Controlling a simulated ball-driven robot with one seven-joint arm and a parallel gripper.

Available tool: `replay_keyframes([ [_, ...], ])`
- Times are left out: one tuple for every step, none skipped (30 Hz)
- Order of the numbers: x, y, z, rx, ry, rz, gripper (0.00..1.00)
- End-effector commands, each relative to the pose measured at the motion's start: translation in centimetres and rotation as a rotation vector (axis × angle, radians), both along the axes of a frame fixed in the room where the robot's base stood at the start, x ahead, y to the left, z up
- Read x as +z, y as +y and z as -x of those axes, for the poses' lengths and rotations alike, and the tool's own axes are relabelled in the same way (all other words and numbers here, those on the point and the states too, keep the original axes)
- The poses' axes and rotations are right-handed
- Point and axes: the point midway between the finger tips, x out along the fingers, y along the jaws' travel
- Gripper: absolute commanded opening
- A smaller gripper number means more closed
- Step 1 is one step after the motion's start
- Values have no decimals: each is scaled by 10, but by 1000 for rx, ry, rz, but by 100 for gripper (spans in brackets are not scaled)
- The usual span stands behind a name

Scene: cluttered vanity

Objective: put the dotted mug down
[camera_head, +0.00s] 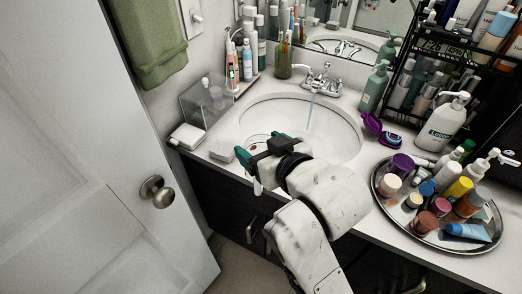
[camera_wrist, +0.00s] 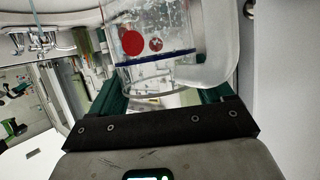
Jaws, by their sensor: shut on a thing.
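The dotted mug (camera_wrist: 150,50) is clear with red dots, a dark blue band and a pale handle (camera_wrist: 215,50) on its right in the wrist view. My gripper (camera_wrist: 165,98) is shut on it, with green fingers on either side of its lower part. In the head view my gripper (camera_head: 258,150) is over the front left edge of the sink basin (camera_head: 335,145). The mug is hard to make out there, being clear and partly hidden by the gripper. I cannot tell whether it touches anything below.
Right of the basin, a round tray (camera_head: 384,205) holds several bottles and jars. A lotion bottle (camera_head: 443,125) and a green pump bottle (camera_head: 374,88) stand behind. A clear box (camera_head: 207,100) and a white box (camera_head: 187,136) sit left.

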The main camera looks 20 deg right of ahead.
Motion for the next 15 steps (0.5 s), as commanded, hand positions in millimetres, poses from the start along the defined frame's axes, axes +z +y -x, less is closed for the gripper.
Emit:
replay_keyframes([
  [-3,-3,-12,-3,0,0,24],
  [-7,-5,-19,-4,1,1,24],
  [-11,-7,-28,-4,1,-1,24],
  [-14,-8,-35,-3,1,0,24],
  [-17,-9,-41,-4,1,1,24],
  [-21,-11,-50,-3,1,0,24],
  [-23,-12,-56,-3,0,0,24],
  [-26,-14,-63,-4,1,-1,24],
  [-31,-16,-72,-4,1,-1,24],
  [-39,-16,-75,-2,3,0,24],
  [-46,-17,-79,-2,4,0,24],
  [-53,-18,-85,-2,4,0,24],
  [-57,-19,-89,-1,2,0,24],
  [-62,-20,-93,-2,3,1,24],
  [-68,-21,-97,-2,2,1,24],
])
